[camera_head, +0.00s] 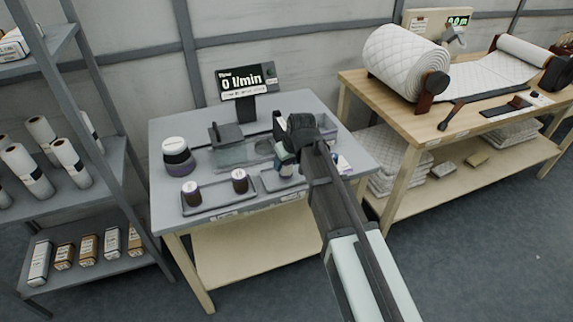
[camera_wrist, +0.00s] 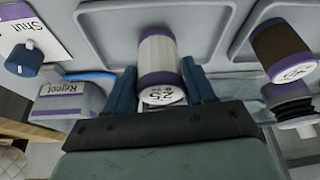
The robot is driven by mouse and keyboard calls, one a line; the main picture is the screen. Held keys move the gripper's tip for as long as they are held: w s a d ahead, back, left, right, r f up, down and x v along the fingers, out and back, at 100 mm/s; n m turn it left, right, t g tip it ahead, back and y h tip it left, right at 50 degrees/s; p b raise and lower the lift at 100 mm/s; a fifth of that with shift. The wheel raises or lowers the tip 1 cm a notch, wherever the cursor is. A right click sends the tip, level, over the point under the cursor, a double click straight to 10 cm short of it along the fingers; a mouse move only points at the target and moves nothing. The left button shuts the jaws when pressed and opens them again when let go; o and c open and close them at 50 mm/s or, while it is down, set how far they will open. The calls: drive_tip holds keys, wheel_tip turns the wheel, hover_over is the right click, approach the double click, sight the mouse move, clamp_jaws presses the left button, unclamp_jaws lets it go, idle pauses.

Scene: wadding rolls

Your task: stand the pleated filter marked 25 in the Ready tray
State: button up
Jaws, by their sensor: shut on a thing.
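The pleated filter (camera_wrist: 158,58) is a white cylinder with purple end bands and an end label reading 25. It sits between the two blue fingers of my gripper (camera_wrist: 161,92) in the wrist view, which are shut on it. In the head view my gripper (camera_head: 284,158) is over the right part of the grey table, above or at the small right tray (camera_head: 270,187). A grey tray surface (camera_wrist: 100,40) lies behind the filter in the wrist view. I cannot tell whether the filter touches it. No Ready label is legible.
Two dark filters (camera_head: 191,193) stand in the left tray (camera_head: 218,211). One dark filter (camera_wrist: 285,48) shows close right in the wrist view. A flow display (camera_head: 247,82) stands behind.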

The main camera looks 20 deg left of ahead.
drive_tip(key=shift+f, duration=0.65)
drive_tip(key=shift+f, duration=0.1)
drive_tip(key=o, duration=1.2)
drive_tip(key=shift+c, duration=0.2)
drive_tip(key=v, duration=1.2)
drive_tip(key=shift+r, duration=0.2)
drive_tip(key=shift+a, duration=0.1)
drive_tip(key=shift+f, duration=0.1)
